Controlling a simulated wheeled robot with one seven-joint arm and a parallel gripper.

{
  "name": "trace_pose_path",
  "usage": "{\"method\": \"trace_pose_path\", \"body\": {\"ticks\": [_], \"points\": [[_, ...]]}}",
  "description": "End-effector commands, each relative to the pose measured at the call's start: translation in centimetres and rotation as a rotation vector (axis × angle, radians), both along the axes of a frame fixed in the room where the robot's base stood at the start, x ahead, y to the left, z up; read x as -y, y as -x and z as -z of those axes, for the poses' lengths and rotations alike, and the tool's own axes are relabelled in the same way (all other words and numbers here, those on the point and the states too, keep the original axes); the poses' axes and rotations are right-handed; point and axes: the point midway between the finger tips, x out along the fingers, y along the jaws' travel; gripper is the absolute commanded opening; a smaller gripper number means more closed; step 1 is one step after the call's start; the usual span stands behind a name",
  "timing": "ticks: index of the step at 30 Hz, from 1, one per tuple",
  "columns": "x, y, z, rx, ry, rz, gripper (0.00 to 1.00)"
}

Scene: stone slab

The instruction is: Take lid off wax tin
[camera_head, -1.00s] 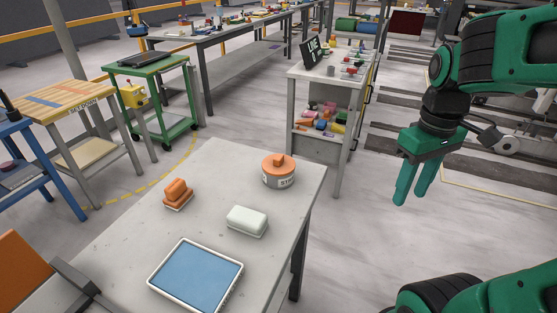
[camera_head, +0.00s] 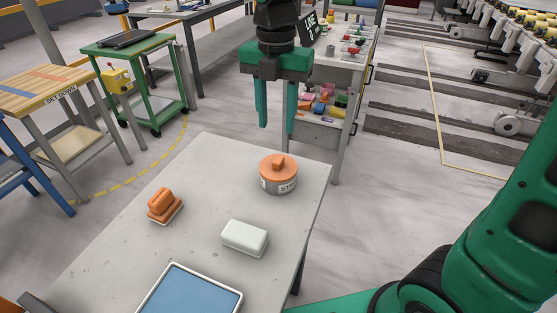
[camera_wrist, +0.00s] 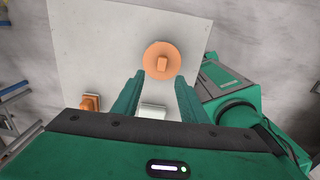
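The wax tin (camera_head: 279,182) is a round grey tin with lettering on its side, near the far right corner of the stone slab (camera_head: 195,230). Its orange lid (camera_head: 272,168) is on top and has a raised block handle. In the wrist view the lid (camera_wrist: 161,61) shows from above, just beyond my fingertips. My gripper (camera_head: 275,130) is open and empty, above and behind the tin in the head view. Its two green fingers point down, apart from the lid.
A white block (camera_head: 245,238), an orange block on a pale base (camera_head: 165,205) and a blue-topped tray (camera_head: 190,292) are on the slab. A shelf unit (camera_head: 335,145) with coloured items stands behind. A green cart (camera_head: 140,75) is at the left.

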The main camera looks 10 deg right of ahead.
Motion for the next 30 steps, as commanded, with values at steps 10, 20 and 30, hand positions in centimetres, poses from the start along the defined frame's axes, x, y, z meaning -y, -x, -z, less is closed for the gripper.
{"method": "trace_pose_path", "body": {"ticks": [10,20,30], "points": [[1.6,-0.3,4.6,-0.002,0.002,0.028,0.39],[1.4,0.0,7.6,-0.004,0.002,0.031,0.39],[1.3,0.0,10.4,-0.001,0.001,0.033,0.39]]}}
